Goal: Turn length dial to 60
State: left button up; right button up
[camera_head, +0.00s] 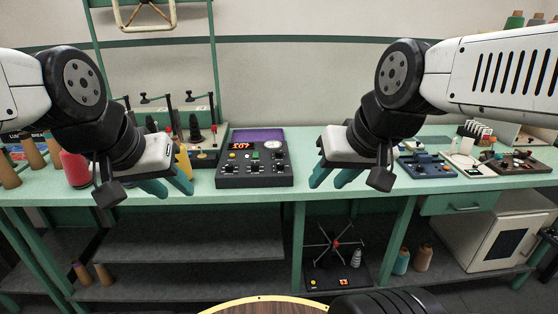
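A dark control box (226,182) with a purple top panel stands on the green bench, in the middle of the view. Its red display (240,146) seems to read 507, but the digits are small. Several dark knobs (255,168) run along its lower face, and a round white gauge sits at upper right. The labels are too small to tell which knob is the length dial. My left gripper (167,186) is open and empty, left of the box. My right gripper (332,179) is open and empty, right of the box. Neither touches it.
The green bench (305,205) has spools and a red cone (75,168) at left. A blue device (426,166) and other apparatus stand at right. A winder (335,244) sits on the lower shelf. Bench in front of the box is narrow but clear.

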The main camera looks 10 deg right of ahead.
aim_at(229, 166)
jog(key=i+l+u, duration=0.15)
jog(key=u, duration=0.2)
jog(key=i+l+u, duration=0.2)
jog(key=u, duration=0.15)
jog(key=i+l+u, duration=0.35)
jog(key=k+j, duration=0.1)
